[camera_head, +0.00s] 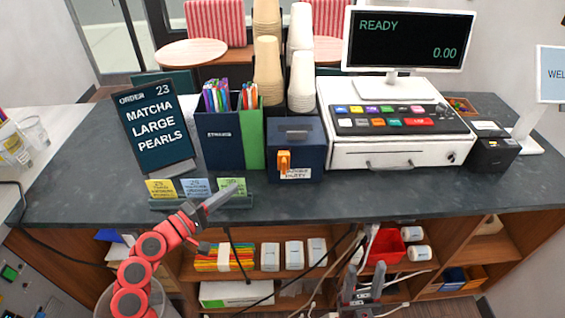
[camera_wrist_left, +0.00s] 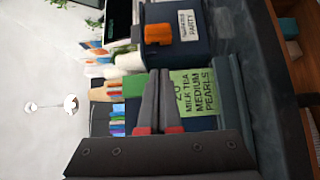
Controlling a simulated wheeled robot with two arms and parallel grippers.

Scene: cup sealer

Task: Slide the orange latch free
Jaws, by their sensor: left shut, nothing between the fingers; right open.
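The orange latch (camera_head: 284,161) sits upright on the left front of a dark navy box (camera_head: 313,151) on the counter. It also shows in the left wrist view (camera_wrist_left: 158,34), beside a white label (camera_wrist_left: 187,25) on the box front. My right gripper (camera_head: 362,275) is open and empty, low in front of the shelves, well below the counter edge.
A green order card (camera_head: 231,187) stands in a holder right by my left fingers. Left of the box are straw holders (camera_head: 221,138); behind it, stacked cups (camera_head: 301,80). A cash register (camera_head: 400,155) stands at its right. Bare counter (camera_head: 255,205) lies in front.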

